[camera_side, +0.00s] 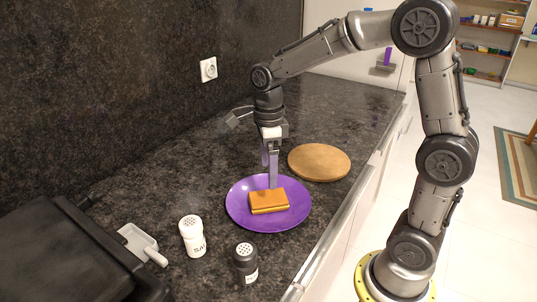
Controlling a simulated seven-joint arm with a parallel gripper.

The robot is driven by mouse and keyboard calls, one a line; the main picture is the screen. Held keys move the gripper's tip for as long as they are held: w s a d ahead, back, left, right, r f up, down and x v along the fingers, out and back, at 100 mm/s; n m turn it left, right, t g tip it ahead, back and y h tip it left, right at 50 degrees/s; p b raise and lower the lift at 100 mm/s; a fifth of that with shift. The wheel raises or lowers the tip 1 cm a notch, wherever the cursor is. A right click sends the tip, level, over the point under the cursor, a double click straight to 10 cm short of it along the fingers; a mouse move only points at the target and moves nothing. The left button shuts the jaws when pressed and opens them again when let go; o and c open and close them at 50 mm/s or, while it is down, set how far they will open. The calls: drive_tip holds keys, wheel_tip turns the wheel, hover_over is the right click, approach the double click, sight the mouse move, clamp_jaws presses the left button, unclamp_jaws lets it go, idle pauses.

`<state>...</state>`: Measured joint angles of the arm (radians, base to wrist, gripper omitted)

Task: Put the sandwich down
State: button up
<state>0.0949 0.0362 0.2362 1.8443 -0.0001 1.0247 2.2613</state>
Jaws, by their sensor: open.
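The sandwich (268,201), a golden-brown block, lies flat on the purple plate (239,209), a little right of the plate's middle. My gripper (270,178) points straight down just above and behind the sandwich. Its fingers are open, and the tips end close to the sandwich's back edge. I cannot tell whether a fingertip touches it.
A round wooden board (319,162) lies behind and right of the plate. A white salt shaker (193,237) and a dark shaker (245,263) stand in front. A black appliance (75,258) fills the front left. The dark counter (190,180) left of the plate is clear.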

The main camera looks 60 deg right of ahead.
drive_tip(key=s+a+r+n+t, duration=0.25)
drive_tip(key=s+r+n, duration=0.6)
drive_tip(key=n, duration=0.45)
drive_tip(key=s+f+n+t, duration=0.2)
drive_tip(key=s+n, duration=0.7)
drive_tip(key=n, duration=0.5)
drive_tip(key=shift+s+a+t, duration=0.35)
drive_tip(key=shift+a+t, duration=0.05)
drive_tip(key=shift+t, duration=0.15)
